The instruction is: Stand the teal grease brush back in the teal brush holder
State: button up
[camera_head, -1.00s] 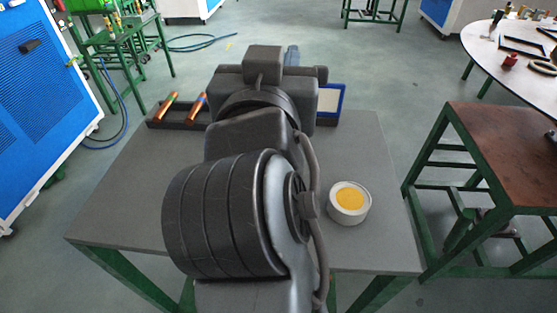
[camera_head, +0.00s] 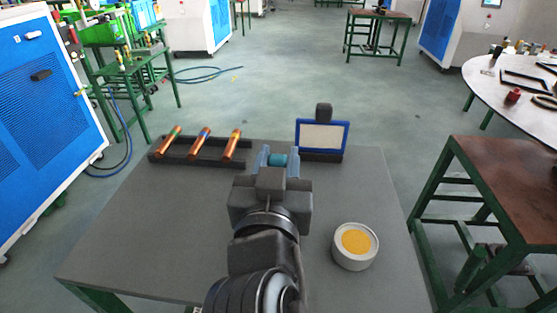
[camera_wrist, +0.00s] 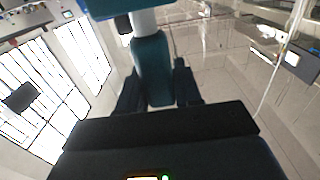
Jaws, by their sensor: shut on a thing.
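My gripper (camera_head: 278,160) is shut on the teal grease brush (camera_head: 277,160), over the far part of the grey table. In the head view only a short teal piece shows between the fingers. In the wrist view the brush's teal handle (camera_wrist: 152,70) sits between the dark fingers, with a white section (camera_wrist: 144,22) beyond it. A wide teal part (camera_wrist: 98,8) is cut off by the top edge there; I cannot tell whether it belongs to the brush or the holder. I cannot identify the teal brush holder in the head view.
A dark rack (camera_head: 205,161) with three copper-coloured rods lies at the table's far left. A blue-framed panel (camera_head: 322,136) stands at the far edge. A round white tin (camera_head: 355,257) with yellow contents is at the right. The table's left-middle (camera_head: 150,225) is clear.

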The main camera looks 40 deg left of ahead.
jog(key=shift+f, duration=0.1)
jog(key=o, duration=1)
jog(key=shift+o, duration=0.2)
jog(key=b+v, duration=0.1)
jog(key=v, duration=1.1)
